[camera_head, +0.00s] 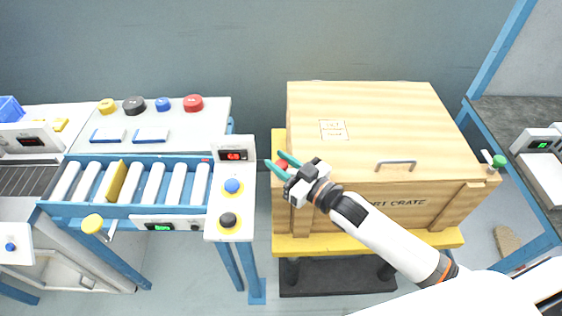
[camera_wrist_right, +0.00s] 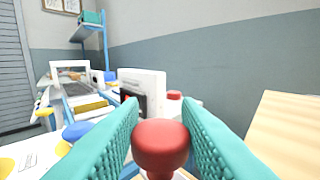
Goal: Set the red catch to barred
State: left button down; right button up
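The red catch (camera_head: 282,164) has a round red knob at the left end of the wooden crate's front. In the right wrist view the knob (camera_wrist_right: 160,143) sits between the two teal fingers and fills the gap, with both fingers against its sides. My right gripper (camera_head: 276,160) reaches in from the lower right and appears shut on the knob. The gripper body and fingers hide the catch's lever and plate, so its setting cannot be read. My left gripper is not in view.
The wooden crate (camera_head: 372,128) stands on a yellow platform (camera_head: 367,243). A green-knobbed catch (camera_head: 498,161) is at its right end. Left of the gripper is a post with a red display (camera_head: 233,155), a blue button (camera_head: 232,186) and a black button (camera_head: 228,220). A roller conveyor (camera_head: 153,183) lies further left.

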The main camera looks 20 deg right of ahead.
jog(key=o, duration=0.4)
jog(key=shift+s, duration=0.1)
jog(key=shift+s+d+f, duration=0.1)
jog(key=shift+s+d, duration=0.1)
jog(key=shift+b+v, duration=0.9)
jog(key=shift+v, duration=4.8)
